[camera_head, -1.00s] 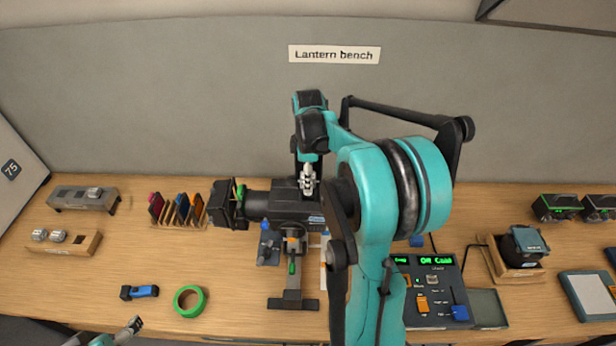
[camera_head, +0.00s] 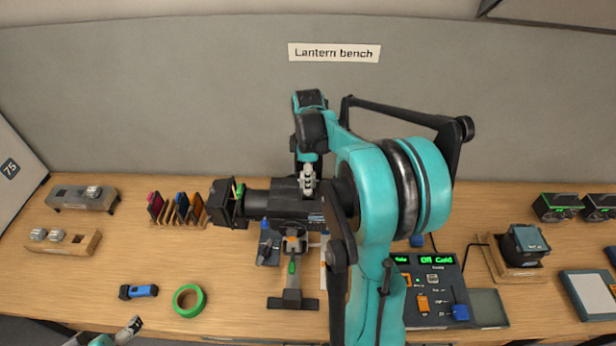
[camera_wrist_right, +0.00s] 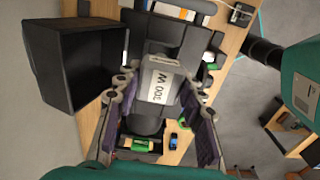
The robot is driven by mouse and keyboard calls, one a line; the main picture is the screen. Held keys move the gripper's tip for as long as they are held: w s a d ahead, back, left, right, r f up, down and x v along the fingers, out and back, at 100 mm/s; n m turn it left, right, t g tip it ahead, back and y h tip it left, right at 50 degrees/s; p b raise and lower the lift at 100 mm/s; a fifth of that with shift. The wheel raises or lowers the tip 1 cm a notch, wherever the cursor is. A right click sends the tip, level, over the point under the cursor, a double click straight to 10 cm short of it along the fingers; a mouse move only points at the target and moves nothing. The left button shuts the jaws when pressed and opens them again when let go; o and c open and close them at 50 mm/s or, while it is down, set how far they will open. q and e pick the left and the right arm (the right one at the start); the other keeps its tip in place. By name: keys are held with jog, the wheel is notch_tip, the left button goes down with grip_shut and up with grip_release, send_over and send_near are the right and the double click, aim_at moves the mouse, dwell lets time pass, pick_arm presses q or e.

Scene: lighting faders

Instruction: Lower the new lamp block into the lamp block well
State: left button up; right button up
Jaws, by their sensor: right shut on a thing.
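The new lamp block (camera_wrist_right: 160,80), a pale block marked "300 W", sits between the fingers of my right gripper (camera_wrist_right: 160,118) in the wrist view. In the head view my right gripper (camera_head: 308,184) points down at the top of the black lantern (camera_head: 285,203), and it is shut on the block. The lamp block well is hidden beneath the gripper and block, so I cannot tell how deep the block sits. My left gripper (camera_head: 133,326) shows only as a small tip at the bottom left, away from the lantern; its jaws are unclear.
A grey tray (camera_head: 70,203) and a wooden holder (camera_head: 90,246) with small silver blocks stand at the left. Colour filters (camera_head: 180,208) stand beside the lantern. Green tape (camera_head: 189,300) lies in front. A control desk (camera_head: 435,290) is right of my right arm.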

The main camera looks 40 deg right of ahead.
jog(key=shift+f, duration=0.1)
jog(key=shift+f+b, duration=0.75)
jog(key=shift+f, duration=0.1)
jog(key=shift+f+b, duration=0.85)
jog(key=shift+f, duration=0.2)
jog(key=shift+f+b, duration=0.3)
jog(key=o, duration=1.7)
jog(key=shift+o, duration=0.2)
jog(key=shift+r, duration=0.15)
